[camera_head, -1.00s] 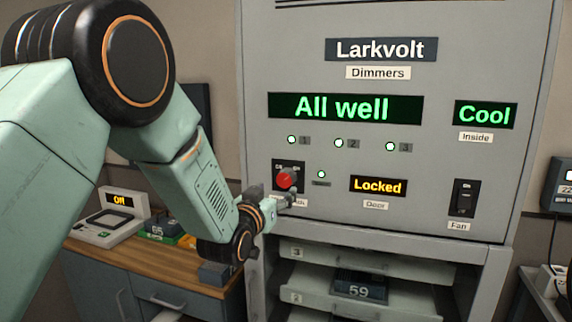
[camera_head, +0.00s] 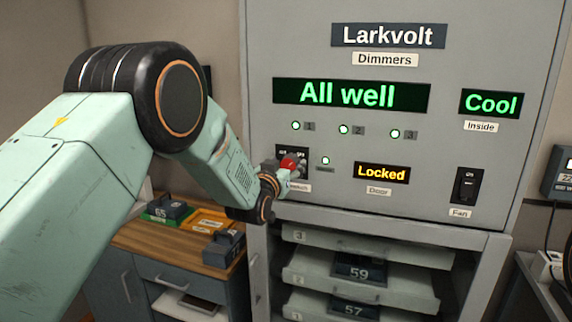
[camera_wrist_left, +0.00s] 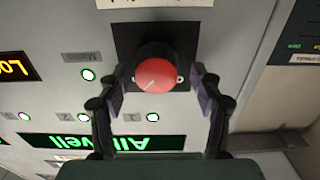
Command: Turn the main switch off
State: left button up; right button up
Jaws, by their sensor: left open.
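The main switch is a red round knob (camera_head: 289,161) on a black plate at the left of the grey dimmer cabinet's front. My left gripper (camera_head: 295,171) is at the knob and partly covers it in the head view. In the left wrist view, which shows the panel upside down, the red knob (camera_wrist_left: 156,68) sits between the two spread fingers of my left gripper (camera_wrist_left: 160,76). A pale mark on the knob slants. My right gripper is not in view.
The cabinet shows "All well" (camera_head: 351,95), "Locked" (camera_head: 382,173) and "Cool" (camera_head: 490,103), with lit green lamps. A fan switch (camera_head: 467,186) is at the right. Below are open shelves with numbered modules. A wooden-topped bench (camera_head: 160,243) with several blocks stands at the left.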

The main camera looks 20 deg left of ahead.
pick_arm(q)
jog(key=shift+d, duration=0.2)
jog(key=shift+d, duration=0.1)
jog(key=shift+c, duration=0.6)
jog(key=shift+a, duration=0.2)
jog(key=c, duration=0.6)
jog(key=shift+d, duration=0.1)
jog(key=c, duration=0.4)
jog(key=shift+c, duration=0.2)
